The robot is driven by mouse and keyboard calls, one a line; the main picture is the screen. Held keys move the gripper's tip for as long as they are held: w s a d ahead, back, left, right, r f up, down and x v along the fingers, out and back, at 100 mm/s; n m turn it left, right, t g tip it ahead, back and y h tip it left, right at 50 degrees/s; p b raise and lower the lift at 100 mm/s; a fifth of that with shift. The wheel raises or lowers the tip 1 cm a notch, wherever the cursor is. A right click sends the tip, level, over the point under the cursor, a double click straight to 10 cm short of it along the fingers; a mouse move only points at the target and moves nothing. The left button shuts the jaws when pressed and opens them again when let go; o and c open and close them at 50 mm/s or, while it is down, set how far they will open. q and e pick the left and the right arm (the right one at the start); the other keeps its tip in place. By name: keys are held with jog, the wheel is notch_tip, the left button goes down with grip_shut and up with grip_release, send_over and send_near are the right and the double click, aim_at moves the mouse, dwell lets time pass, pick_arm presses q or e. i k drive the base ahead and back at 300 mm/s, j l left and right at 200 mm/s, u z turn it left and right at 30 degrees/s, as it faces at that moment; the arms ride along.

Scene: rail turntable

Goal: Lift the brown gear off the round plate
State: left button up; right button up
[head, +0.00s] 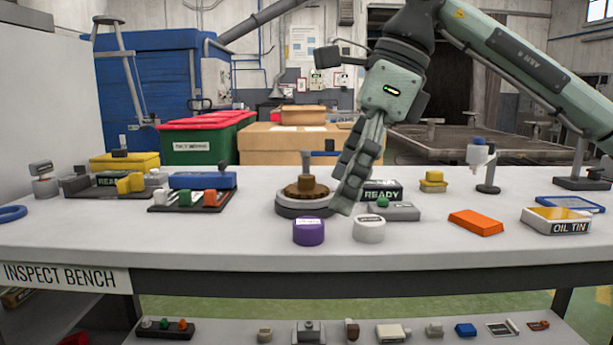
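The brown gear (306,188) lies flat on the round plate (304,210), a grey and dark turntable near the middle of the bench. A dark post stands up behind it. My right gripper (347,207) reaches down from the upper right, with its fingertips just right of the plate and apart from the gear. Its fingers are seen nearly edge-on, so whether they are apart is unclear. Nothing shows held in it. My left gripper is not in view.
A purple round tin (308,232) and a white round tin (368,229) stand in front of the plate. An orange block (476,223) and OIL TIN (556,221) lie farther right.

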aim_at(306, 189)
jog(key=i, duration=0.9)
